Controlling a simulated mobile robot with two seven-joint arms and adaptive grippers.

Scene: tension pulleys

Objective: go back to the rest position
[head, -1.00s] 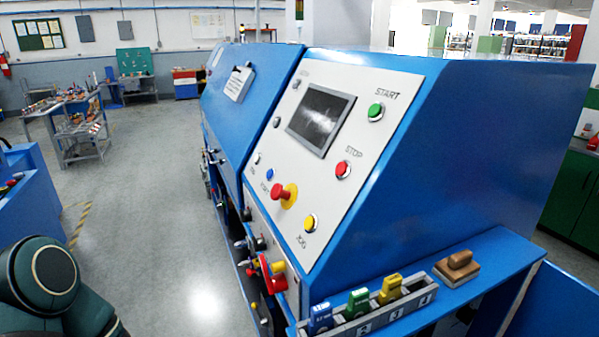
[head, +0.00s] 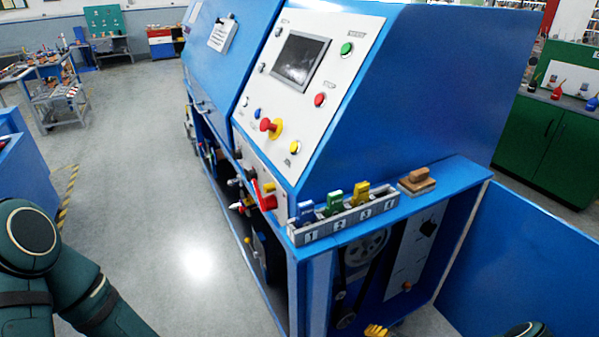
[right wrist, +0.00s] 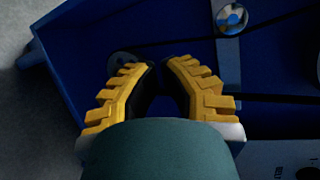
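My right gripper (right wrist: 161,64) has yellow fingers with dark pads. In the right wrist view the fingertips come close together with nothing visible between them. A bit of its yellow finger (head: 376,330) shows at the bottom of the head view, in front of the open bay with the pulley. The large pulley (head: 365,247) and a small lower pulley (head: 346,320) sit in that bay with a dark belt. My left arm (head: 45,265) crosses the lower left of the head view; its gripper is out of view.
The blue machine (head: 440,90) with its control panel (head: 300,85) fills the middle. A numbered rack (head: 340,222) with blue, green and yellow pieces and a wooden block (head: 417,181) sit on its ledge. An open blue panel (head: 535,255) stands at right. Floor (head: 150,150) is clear at left.

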